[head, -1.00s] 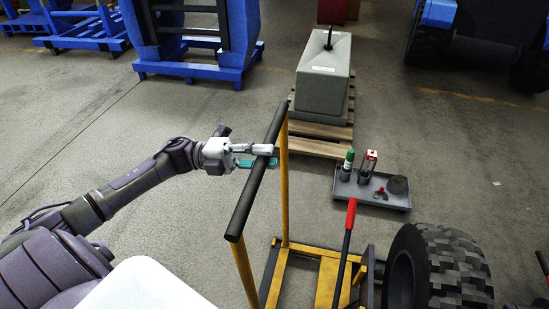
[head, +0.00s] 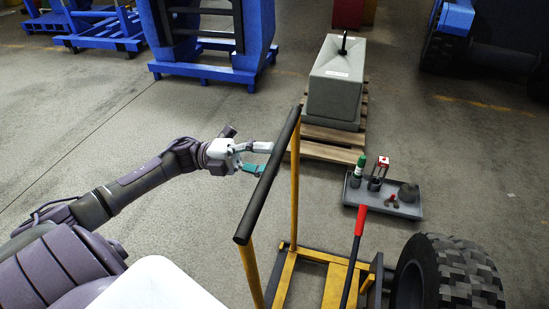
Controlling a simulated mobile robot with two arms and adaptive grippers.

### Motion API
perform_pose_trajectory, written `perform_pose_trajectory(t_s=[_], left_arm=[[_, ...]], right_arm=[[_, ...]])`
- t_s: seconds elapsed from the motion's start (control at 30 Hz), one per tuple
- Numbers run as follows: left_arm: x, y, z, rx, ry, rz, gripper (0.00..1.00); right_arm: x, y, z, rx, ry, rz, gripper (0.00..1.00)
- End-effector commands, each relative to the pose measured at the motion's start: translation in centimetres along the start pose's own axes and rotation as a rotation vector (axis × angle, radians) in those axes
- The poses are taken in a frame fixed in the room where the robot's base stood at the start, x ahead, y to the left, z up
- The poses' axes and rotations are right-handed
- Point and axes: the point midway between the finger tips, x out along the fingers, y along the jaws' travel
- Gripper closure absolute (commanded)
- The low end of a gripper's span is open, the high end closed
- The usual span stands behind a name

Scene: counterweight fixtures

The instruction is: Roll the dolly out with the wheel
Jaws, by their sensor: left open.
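The dolly (head: 323,283) is a yellow frame with two uprights and a black push bar (head: 269,175) across the top. The wheel (head: 452,275) is a dark, chunky-treaded tire at the bottom right, next to the dolly's dark bracket; whether it rests on the dolly cannot be seen. A lever with a red grip (head: 360,221) rises from the dolly. My left gripper (head: 265,158) is open just left of the push bar, its fingers pointing at the bar and apart from it or barely at its edge. My right gripper is not in view.
A grey tray (head: 414,209) with a green-capped bottle, a red-topped item and small parts lies on the floor behind the dolly. A grey block (head: 336,85) sits on a wooden pallet (head: 325,147). A blue rack (head: 210,70) stands at the back. The floor at left is clear.

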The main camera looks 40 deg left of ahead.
Motion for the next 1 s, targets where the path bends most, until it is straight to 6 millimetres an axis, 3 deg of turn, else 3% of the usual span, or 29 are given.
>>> perform_pose_trajectory(t_s=[0.2,0.4,0.6,1.0], left_arm=[[-4.9,0.1,0.1,-0.001,-0.004,0.002,0.48],[-8.3,0.0,0.1,0.001,-0.002,0.000,0.48],[-9.7,-0.1,0.1,0.002,0.001,-0.002,0.48],[-9.7,-0.1,0.1,0.002,0.001,-0.002,0.48]], right_arm=[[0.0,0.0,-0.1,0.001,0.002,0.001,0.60],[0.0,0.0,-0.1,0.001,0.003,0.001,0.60],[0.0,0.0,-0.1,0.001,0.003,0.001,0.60],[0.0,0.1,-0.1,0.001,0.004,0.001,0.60]])
